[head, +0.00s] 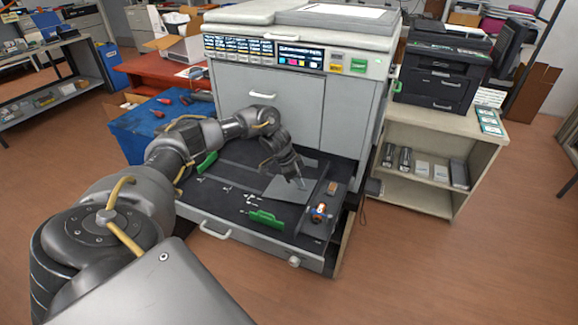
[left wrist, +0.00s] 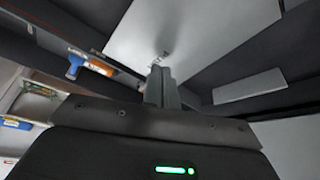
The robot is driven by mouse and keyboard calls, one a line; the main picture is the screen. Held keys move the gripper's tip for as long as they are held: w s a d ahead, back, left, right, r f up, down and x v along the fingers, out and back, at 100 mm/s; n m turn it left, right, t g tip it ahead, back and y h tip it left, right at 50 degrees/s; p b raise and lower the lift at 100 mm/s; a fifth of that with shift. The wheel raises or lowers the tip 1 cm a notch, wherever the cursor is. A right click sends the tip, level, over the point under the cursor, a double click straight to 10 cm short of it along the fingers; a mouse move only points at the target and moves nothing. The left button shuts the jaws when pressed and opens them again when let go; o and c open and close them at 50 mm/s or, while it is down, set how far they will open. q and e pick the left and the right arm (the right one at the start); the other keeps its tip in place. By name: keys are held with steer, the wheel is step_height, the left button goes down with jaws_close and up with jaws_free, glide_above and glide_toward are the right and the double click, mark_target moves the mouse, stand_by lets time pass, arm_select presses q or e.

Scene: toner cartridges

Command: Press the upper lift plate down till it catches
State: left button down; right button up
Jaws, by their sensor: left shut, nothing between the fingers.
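A flat grey plate (head: 278,192) lies in the right half of the pulled-out drawer (head: 215,208) of a large copier. It is also the broad light plate (left wrist: 200,30) in the left wrist view. My left gripper (head: 300,183) points down with its fingers together and nothing between them. The fingertips (left wrist: 160,70) are at the plate, near a small metal fitting (left wrist: 161,57); I cannot tell whether they touch it. The arm crosses above the drawer from the left. Whether the plate is caught cannot be seen. My right gripper is not in view.
Green tabs stand in the drawer, one at front (head: 266,219) and one at left (head: 207,162). An orange and blue part (head: 319,212) sits right of the plate. The copier body (head: 270,95) rises behind. A shelf unit (head: 435,170) stands at right; the floor in front is clear.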

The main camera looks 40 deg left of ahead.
mark_target(299, 190)
arm_select(q)
steer(key=shift+f, duration=0.25)
stand_by(0.4)
steer(key=shift+f+b, duration=0.95)
steer(key=shift+f, duration=0.75)
steer(key=shift+r, duration=0.15)
step_height(299, 190, up, 10)
steer(key=p, duration=1)
